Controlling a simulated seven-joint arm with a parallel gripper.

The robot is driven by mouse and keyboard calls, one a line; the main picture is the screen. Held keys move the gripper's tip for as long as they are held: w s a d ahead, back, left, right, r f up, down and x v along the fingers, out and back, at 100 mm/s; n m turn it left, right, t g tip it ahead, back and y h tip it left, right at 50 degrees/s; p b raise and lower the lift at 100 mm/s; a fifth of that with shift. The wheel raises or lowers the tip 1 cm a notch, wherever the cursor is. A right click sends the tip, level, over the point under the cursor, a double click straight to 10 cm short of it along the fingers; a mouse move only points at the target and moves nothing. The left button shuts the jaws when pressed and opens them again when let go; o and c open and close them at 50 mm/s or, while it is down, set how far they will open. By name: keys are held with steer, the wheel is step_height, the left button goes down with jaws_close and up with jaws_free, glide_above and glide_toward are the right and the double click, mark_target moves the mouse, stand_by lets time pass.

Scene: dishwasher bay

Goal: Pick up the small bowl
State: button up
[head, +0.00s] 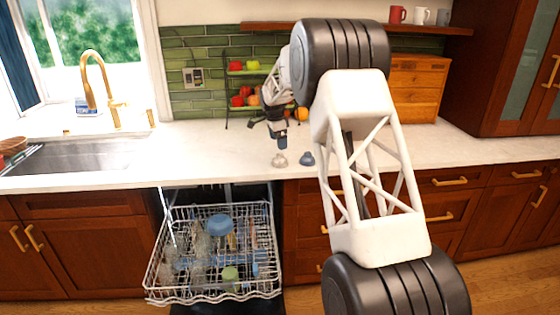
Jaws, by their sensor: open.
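My gripper (282,142) is open and points down just above the counter, near its front edge. A small dark blue-grey object (307,158) stands on the counter just right of and below my gripper in the picture. A pale, clear-looking object (280,160) stands just below the gripper tips in the picture. Both are too small to tell which is a bowl. A blue bowl-like dish (220,224) sits in the pulled-out dishwasher rack (160,292). I cannot tell for certain which one is the small bowl. Nothing shows held in my gripper.
The rack also holds clear glasses (201,246) and a green cup (230,274). A fruit stand (227,98) with red and green fruit is behind my gripper, with an orange (301,114) beside it. The sink (70,160) is left. The counter between sink and gripper is clear.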

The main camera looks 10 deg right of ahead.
mark_target(280, 155)
steer(key=shift+w+a+f, duration=0.1)
steer(key=shift+w+f, duration=0.2)
steer(key=shift+w, duration=0.05)
steer(key=shift+d+f, duration=0.2)
steer(key=shift+f, duration=1.1)
steer(key=shift+w+d+f, duration=0.1)
steer(key=shift+d+f, duration=0.05)
steer(key=shift+f, duration=1.15)
steer(key=shift+d+f, duration=0.15)
steer(key=shift+f, duration=1.1)
steer(key=c, duration=1)
steer(key=shift+r, duration=0.15)
